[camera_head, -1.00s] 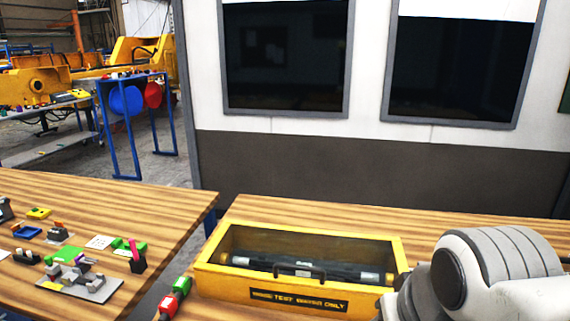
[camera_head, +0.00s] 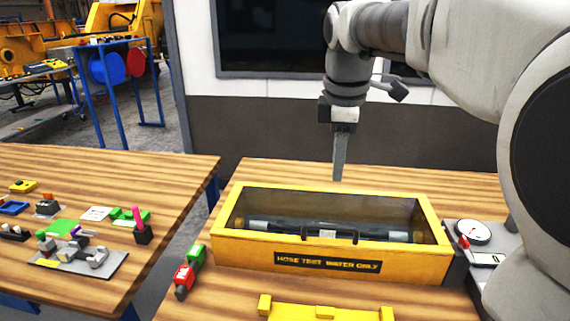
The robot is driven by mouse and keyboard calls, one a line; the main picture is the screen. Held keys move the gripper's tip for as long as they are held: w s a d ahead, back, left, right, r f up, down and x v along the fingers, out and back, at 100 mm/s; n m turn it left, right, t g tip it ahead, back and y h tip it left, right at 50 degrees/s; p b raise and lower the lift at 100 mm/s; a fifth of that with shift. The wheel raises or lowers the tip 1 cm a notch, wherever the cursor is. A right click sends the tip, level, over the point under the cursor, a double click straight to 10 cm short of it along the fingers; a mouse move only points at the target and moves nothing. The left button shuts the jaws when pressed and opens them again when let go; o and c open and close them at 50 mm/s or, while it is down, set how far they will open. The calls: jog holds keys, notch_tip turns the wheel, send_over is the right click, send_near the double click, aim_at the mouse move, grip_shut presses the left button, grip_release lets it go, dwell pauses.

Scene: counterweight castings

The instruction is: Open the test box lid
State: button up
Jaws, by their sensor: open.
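The yellow test box (camera_head: 250,250) stands on the right wooden bench, with "HOSE TEST WATER ONLY" on its front. Its top looks like a clear dark pane in a yellow frame, which appears shut. A dark handle (camera_head: 352,234) sits at the front edge of the top. A black hose piece (camera_head: 285,227) with pale ends shows inside, partly behind the handle. My gripper (camera_head: 339,177) points down above the back edge of the box, apart from the handle. Its fingers are seen edge-on; it is open and holds nothing visible.
A gauge unit (camera_head: 473,232) stands right of the box, partly behind my arm. A red and green item (camera_head: 185,276) lies to the left. A yellow fixture (camera_head: 325,312) is at the front. The left bench (camera_head: 150,175) carries several small parts.

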aim_at(330, 226)
jog(key=w+f+b, duration=0.1)
jog(key=f, duration=0.4)
jog(key=w+f, duration=0.1)
jog(key=f, duration=0.5)
jog(key=w+f+b, duration=0.1)
jog(key=f, duration=0.5)
jog(key=shift+w+d+b, duration=0.15)
jog(key=shift+d+b, duration=0.2)
grip_shut()
dwell(0.5)
